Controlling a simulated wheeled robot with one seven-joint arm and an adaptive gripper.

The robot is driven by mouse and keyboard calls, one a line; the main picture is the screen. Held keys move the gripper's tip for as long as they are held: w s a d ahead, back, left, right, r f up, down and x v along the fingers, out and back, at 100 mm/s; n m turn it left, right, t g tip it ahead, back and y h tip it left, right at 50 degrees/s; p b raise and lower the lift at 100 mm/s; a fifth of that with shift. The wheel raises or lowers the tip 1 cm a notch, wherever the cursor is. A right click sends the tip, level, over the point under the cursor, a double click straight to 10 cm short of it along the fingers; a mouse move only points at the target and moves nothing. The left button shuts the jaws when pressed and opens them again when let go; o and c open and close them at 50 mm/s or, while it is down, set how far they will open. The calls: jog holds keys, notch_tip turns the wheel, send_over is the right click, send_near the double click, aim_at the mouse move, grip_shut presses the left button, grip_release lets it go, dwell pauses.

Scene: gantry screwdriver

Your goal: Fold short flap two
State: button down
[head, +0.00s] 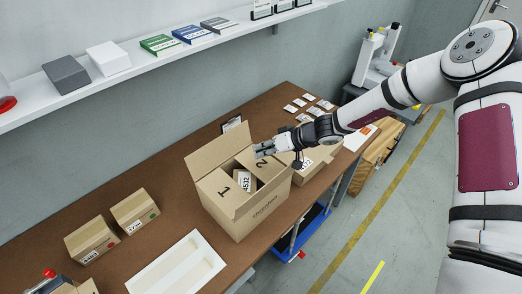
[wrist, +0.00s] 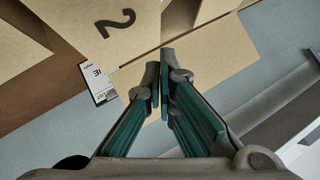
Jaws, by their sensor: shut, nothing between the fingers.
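An open cardboard box (head: 243,208) stands on the brown table in the head view. Its short flap one (head: 222,190), marked 1, lies folded inward over the opening. Short flap two (head: 259,163), marked 2, is at the right side near my gripper, and a tall long flap stands up at the back. My gripper (head: 262,150) is shut and empty at the upper right of the box. In the wrist view, flap two (wrist: 125,30) shows its 2, and the shut fingertips (wrist: 165,58) are at its lower edge; I cannot tell whether they touch.
Two small cartons (head: 91,240) and a white tray (head: 178,264) are on the table (head: 150,183) to the left and front. Another carton (head: 318,160) stands right of the box, under my arm. A shelf (head: 28,113) with small boxes runs along the wall.

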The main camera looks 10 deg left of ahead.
aim_at(261, 166)
jog(key=shift+r, duration=0.1)
dwell(0.3)
jog(key=shift+r+p, duration=0.35)
jog(key=shift+r, duration=0.5)
jog(key=s+d+r, duration=0.2)
jog(key=r, duration=0.3)
jog(key=s+d+r+p, duration=0.1)
jog(key=s+d+r, duration=0.1)
jog(key=r, duration=0.3)
jog(key=shift+s+d+r, duration=0.2)
jog(key=shift+d+r, duration=0.15)
jog(key=shift+d, duration=0.45)
jog(key=shift+r, duration=0.1)
